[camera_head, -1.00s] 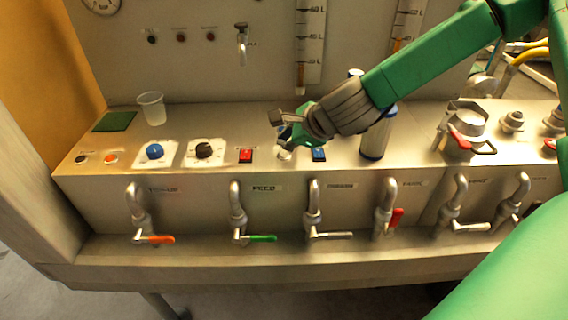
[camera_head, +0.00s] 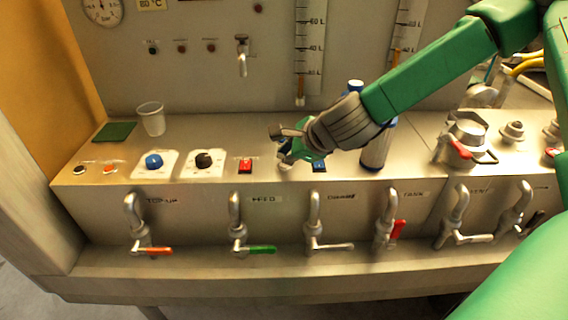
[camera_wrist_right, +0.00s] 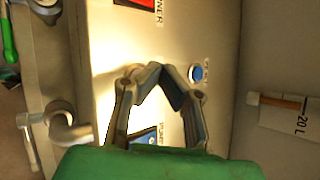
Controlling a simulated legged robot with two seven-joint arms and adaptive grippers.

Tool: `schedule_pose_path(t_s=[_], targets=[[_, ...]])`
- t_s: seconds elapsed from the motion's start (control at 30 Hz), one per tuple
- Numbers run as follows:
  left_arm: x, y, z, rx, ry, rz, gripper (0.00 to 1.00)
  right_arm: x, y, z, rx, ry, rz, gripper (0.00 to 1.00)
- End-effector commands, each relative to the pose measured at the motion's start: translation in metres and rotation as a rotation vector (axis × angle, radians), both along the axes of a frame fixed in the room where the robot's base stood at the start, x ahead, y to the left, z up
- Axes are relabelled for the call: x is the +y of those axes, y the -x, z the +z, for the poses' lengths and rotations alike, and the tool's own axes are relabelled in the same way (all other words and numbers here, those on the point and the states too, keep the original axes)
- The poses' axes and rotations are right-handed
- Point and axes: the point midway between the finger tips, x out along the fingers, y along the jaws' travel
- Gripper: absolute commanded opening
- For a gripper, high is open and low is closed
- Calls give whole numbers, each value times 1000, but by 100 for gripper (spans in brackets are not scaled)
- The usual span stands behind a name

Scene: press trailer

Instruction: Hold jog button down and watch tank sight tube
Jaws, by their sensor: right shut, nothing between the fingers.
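My right gripper (camera_head: 280,147) is shut and empty, low over the panel top between the red rocker switch (camera_head: 245,166) and the blue rocker switch (camera_head: 319,166). In the right wrist view its fingers (camera_wrist_right: 158,70) meet in a bowed shape. A small round blue button (camera_wrist_right: 197,74) in a metal ring sits just beside the fingertips, apart from them in that picture; its label is too blurred to read. The gripper hides this spot in the head view. Two sight tubes stand on the back wall, a left one (camera_head: 301,80) with brownish liquid low in it and a right one (camera_head: 397,58). My left gripper is out of view.
A clear cup (camera_head: 151,118) and green pad (camera_head: 115,131) stand at the left. Blue (camera_head: 154,162) and black (camera_head: 204,160) knobs sit nearer. A blue-capped cylinder (camera_head: 376,146) stands right of the gripper. Several valve taps, one with a green handle (camera_head: 262,249), line the front.

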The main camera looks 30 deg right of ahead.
Motion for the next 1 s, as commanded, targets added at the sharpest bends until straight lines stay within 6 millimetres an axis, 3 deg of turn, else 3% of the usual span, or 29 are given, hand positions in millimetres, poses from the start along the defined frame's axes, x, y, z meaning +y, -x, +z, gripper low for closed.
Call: schedule_pose_path(t_s=[1.0], targets=[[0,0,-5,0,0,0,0,1,1,-7,0,0,0,0]])
